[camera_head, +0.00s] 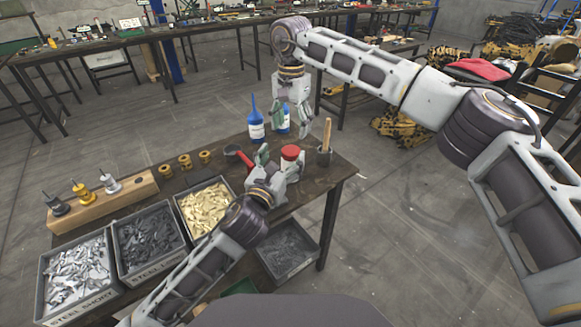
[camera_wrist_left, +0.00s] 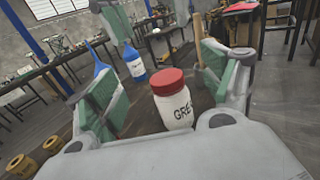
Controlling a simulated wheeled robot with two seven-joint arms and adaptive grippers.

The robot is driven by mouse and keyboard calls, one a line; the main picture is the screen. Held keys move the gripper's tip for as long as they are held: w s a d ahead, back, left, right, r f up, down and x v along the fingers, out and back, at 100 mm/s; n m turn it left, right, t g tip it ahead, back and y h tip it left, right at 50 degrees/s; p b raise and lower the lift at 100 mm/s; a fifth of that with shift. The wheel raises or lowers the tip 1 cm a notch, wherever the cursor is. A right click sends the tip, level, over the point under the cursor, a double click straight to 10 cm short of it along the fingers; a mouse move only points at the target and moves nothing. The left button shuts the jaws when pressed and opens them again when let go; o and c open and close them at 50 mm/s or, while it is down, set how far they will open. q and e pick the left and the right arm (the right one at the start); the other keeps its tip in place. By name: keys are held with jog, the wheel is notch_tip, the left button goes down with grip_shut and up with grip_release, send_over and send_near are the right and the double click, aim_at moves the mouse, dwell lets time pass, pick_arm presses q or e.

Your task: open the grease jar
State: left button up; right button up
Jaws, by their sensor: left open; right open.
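The grease jar (camera_wrist_left: 176,108) is white with dark lettering and a red lid (camera_wrist_left: 167,81). It stands upright on the table, and the red lid is on it. In the head view the red lid (camera_head: 290,152) shows just beyond my left gripper (camera_head: 277,162), which hides most of the jar. My left gripper is open; in the left wrist view the jar stands between its two green-padded fingers (camera_wrist_left: 158,88), apart from both. My right gripper (camera_head: 291,124) is open and empty, pointing down above the far side of the table, beyond the jar and by the blue bottles.
A red-handled scoop (camera_head: 244,158) lies left. Bins of rivets (camera_head: 206,206), brass spools (camera_head: 185,162) and a wooden block with tools (camera_head: 103,198) fill the left.

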aim_at(291, 163)
pick_arm(q)
jog(key=shift+f, duration=0.2)
pick_arm(e)
jog(key=shift+f, duration=0.1)
pick_arm(q)
jog(key=shift+f, duration=3.75)
jog(key=shift+x, duration=3.8)
jog(key=shift+f, duration=0.15)
